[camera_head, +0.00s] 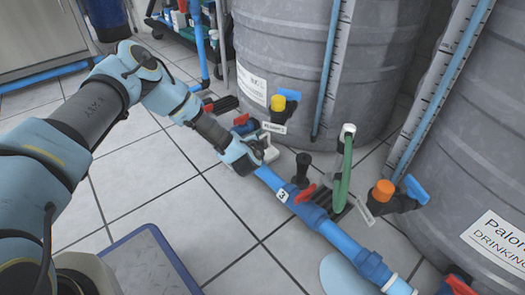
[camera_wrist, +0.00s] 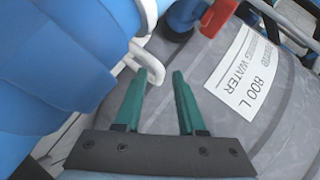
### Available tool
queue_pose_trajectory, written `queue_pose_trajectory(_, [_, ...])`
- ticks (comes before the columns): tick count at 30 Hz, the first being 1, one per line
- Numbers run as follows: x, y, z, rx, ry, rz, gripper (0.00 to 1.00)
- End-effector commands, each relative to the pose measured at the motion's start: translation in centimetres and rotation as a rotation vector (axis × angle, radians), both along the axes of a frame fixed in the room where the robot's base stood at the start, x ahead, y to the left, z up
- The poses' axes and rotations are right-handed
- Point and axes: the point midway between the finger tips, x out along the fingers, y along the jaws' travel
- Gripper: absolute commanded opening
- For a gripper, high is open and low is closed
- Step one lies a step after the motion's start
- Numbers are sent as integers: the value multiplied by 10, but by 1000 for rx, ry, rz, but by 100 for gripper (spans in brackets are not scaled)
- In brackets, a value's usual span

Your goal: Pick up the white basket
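I do not clearly make out a white basket in either view. In the head view, a small white object (camera_head: 269,151) shows right at the end of my arm, by the blue pipe; I cannot tell what it is. In the wrist view, my gripper (camera_wrist: 164,74) has two green fingers standing apart with nothing visibly held between them. A white curved rod (camera_wrist: 152,58) passes close by the left fingertip. I cannot tell whether it touches the finger or belongs to a basket.
Large grey tanks (camera_head: 290,65) with valves stand at the back and right (camera_head: 490,170). A blue pipe (camera_head: 335,237) with red-handled valves and a green hose (camera_head: 343,170) runs along the floor before them.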

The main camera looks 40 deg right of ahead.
Motion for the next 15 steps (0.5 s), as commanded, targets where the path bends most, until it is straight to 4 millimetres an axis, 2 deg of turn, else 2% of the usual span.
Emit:
queue_pose_trajectory(1, [0,0,0,0,0,0,33])
queue_pose_trajectory(10, [0,0,0,0,0,0,0])
queue_pose_trajectory(15, [0,0,0,0,0,0,0])
